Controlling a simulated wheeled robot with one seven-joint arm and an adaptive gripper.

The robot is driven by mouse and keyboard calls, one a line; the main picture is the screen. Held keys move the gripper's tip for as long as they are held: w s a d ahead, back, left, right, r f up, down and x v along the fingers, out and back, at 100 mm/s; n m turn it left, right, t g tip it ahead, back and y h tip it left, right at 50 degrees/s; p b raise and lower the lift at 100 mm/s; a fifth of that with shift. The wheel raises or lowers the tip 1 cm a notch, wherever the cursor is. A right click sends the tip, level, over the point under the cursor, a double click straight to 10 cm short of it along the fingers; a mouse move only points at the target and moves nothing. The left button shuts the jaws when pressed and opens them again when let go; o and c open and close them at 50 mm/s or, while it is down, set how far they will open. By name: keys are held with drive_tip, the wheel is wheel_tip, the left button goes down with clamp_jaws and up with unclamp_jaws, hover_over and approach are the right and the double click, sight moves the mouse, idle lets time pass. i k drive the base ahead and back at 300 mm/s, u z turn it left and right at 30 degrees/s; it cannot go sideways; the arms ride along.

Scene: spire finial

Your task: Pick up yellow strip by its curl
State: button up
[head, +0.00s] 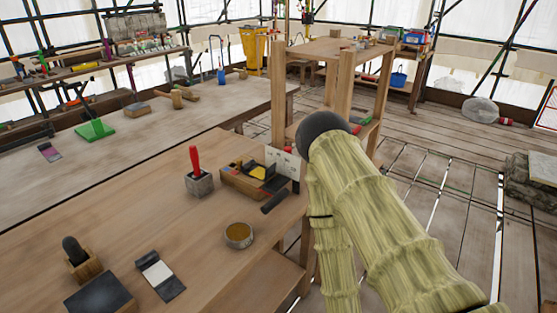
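A small yellow piece (258,172), which may be the yellow strip, shows in an open wooden box (240,184) on the near wooden table. It lies among dark items, and it is too small to make out a curl. My arm, in a yellow-green sleeve, rises from the bottom right to a dark rounded joint, then runs back down right of the box. My gripper is not in view.
Near the box are a red-handled tool in a grey block (199,182), a white card (283,163), a dark cylinder (274,201) and a round tin (239,235). A black-and-white pad (160,275) lies further left. Wooden shelving (278,100) stands behind. Bare tabletop lies left of the tin.

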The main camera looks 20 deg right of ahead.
sight(249, 168)
drive_tip(key=u, duration=1.55)
drive_tip(key=k, duration=0.85)
drive_tip(key=z, duration=1.45)
drive_tip(key=i, duration=0.5)
drive_tip(key=z, duration=0.05)
